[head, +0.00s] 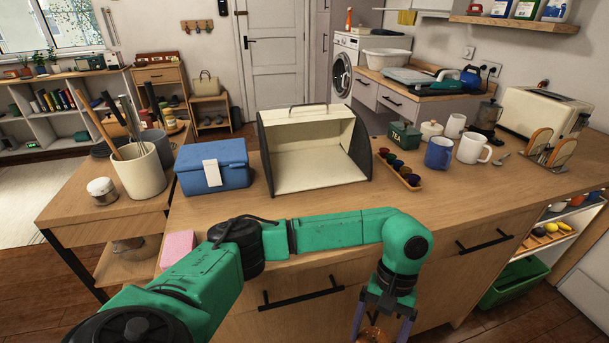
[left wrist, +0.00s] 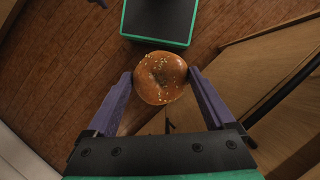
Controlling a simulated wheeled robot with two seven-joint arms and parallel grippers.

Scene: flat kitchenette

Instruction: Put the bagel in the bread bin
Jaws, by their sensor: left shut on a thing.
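The bagel (left wrist: 160,78) is round and brown with pale seeds. In the left wrist view my left gripper (left wrist: 161,80) is shut on it, one purple finger on each side. In the head view the left gripper (head: 381,330) hangs at the bottom, in front of the counter's drawers and below its top. Only a bit of the bagel (head: 371,336) shows there. The bread bin (head: 318,172) stands open on the counter, cream inside with dark side walls, and looks empty. My right gripper is not in view.
A blue box (head: 212,172) stands left of the bin. A wooden tray of small cups (head: 400,172) is close on its right, with a tea tin (head: 404,136) and mugs beyond. The counter top (head: 460,205) in front is mostly clear. A pink block (head: 178,247) lies at the front left.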

